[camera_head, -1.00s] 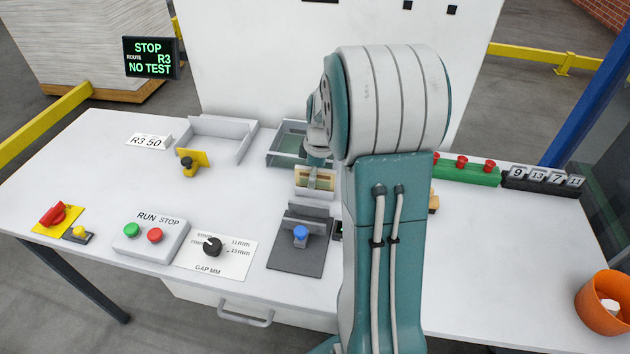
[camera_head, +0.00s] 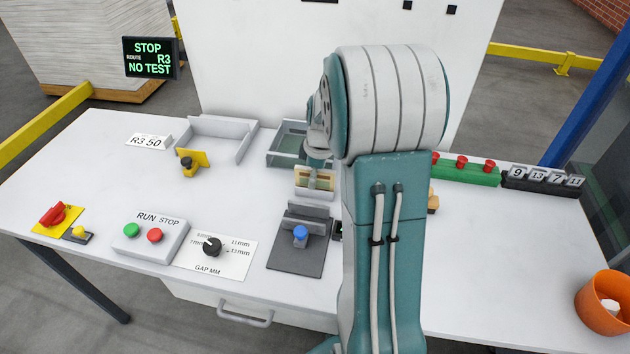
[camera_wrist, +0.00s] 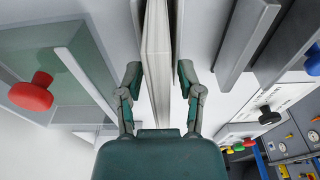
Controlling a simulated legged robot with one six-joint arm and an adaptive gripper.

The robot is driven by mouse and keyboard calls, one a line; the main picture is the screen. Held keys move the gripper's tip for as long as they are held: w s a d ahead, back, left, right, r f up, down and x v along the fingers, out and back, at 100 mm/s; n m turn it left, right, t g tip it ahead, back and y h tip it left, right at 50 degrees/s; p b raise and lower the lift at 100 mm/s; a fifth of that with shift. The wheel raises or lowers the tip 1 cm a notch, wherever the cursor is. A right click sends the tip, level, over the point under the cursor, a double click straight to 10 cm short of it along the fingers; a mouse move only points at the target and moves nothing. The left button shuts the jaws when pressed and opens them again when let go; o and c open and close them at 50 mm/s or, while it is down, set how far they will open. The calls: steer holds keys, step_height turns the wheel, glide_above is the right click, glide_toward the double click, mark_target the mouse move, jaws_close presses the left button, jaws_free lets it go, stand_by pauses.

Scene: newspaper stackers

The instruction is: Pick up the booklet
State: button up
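The booklet (camera_wrist: 156,60) shows in the wrist view as a thick white slab seen edge-on, between two thin upright walls of a small holder. My gripper (camera_wrist: 160,76) is open, with one finger on each side of the booklet. Small gaps seem to show between the fingers and the slab, so I cannot see firm contact. In the head view my wrist hangs just above the holder, and my fingertips are mostly hidden there.
A grey block with a blue knob (camera_head: 300,233) stands in front of the holder. A glass-like tray (camera_head: 287,143) is behind it, with a grey open tray (camera_head: 217,138) to its left. A RUN/STOP box (camera_head: 152,238) sits front left, an orange bin (camera_head: 603,303) far right.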

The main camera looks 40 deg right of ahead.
jaws_close()
steer(key=shift+r, duration=0.25)
step_height(320, 180, up, 4)
steer(key=shift+f, duration=0.25)
steer(key=s+d+r, duration=0.2)
steer(key=s+r, duration=0.7)
steer(key=s, duration=0.4)
steer(key=shift+s+d+r, duration=0.3)
steer(key=shift+s+d, duration=0.05)
steer(key=shift+d, duration=0.05)
